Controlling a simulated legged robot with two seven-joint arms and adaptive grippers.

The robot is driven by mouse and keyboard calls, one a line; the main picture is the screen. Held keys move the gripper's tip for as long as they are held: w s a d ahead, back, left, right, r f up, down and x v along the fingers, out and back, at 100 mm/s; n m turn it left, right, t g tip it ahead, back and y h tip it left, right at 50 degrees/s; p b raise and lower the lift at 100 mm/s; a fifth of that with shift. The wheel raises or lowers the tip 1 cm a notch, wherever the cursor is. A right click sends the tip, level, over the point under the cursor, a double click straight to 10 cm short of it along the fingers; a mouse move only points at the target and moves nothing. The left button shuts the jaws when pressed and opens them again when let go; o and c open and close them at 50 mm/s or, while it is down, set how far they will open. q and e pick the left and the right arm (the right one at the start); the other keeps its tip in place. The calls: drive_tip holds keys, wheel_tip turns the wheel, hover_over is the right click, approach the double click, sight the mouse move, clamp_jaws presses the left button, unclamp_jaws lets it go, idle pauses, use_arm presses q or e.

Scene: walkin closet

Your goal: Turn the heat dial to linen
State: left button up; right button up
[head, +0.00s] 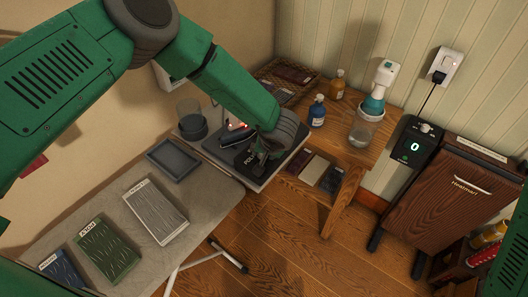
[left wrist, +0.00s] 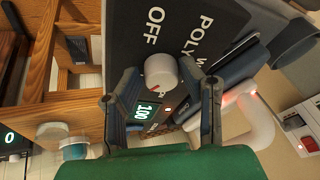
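The heat dial is a white round knob (left wrist: 161,73) with a red mark on its lower-left side in the left wrist view. It sits by a dark panel (left wrist: 125,35) printed OFF and POLY, with a partly hidden W label beyond. No linen label is readable. A lit green display (left wrist: 146,112) near the knob appears to read 100. My left gripper (left wrist: 172,85) is open, one finger on each side of the knob, with visible gaps in the picture. In the head view my left gripper (head: 262,153) reaches down over the dark panel (head: 243,158) and hides the knob. My right gripper is out of view.
Fabric swatches (head: 155,210) and a grey tray (head: 173,159) lie on the ironing board (head: 215,190). A dark iron (head: 236,134) is close behind my gripper. Bottles, including a blue one (head: 317,111), stand on the wooden table (head: 345,150). A wooden cabinet (head: 450,195) is at right.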

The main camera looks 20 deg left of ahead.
use_arm(q)
drive_tip(key=shift+o, duration=0.3)
drive_tip(key=shift+w, duration=0.2)
drive_tip(key=shift+s+d+r, duration=0.1)
drive_tip(key=shift+r, duration=0.15)
drive_tip(key=v, duration=1.1)
